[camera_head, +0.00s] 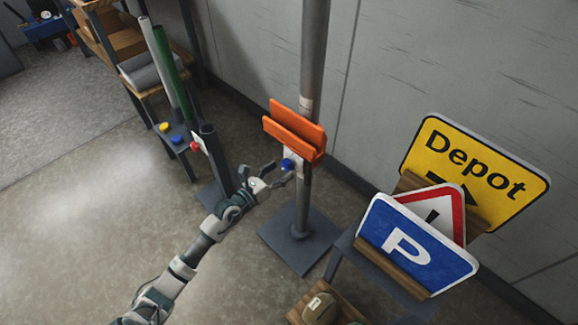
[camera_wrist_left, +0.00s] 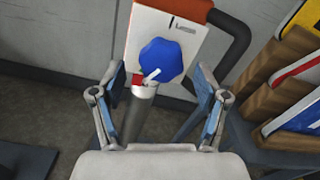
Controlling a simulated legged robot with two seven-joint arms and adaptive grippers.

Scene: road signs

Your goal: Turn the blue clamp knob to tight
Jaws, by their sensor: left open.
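The blue clamp knob (camera_head: 287,164) sits on a white plate below the orange bracket (camera_head: 295,130) on a grey post. My left gripper (camera_head: 279,176) is just in front of and below the knob. It is open and empty, and in the wrist view its two fingers (camera_wrist_left: 161,95) stand apart on either side below the knob, not touching it. My right gripper is not in view.
A rack of road signs, with the yellow Depot sign (camera_head: 480,175) and blue P sign (camera_head: 415,245), stands to the right. The post's base plate (camera_head: 285,255) lies on the floor.

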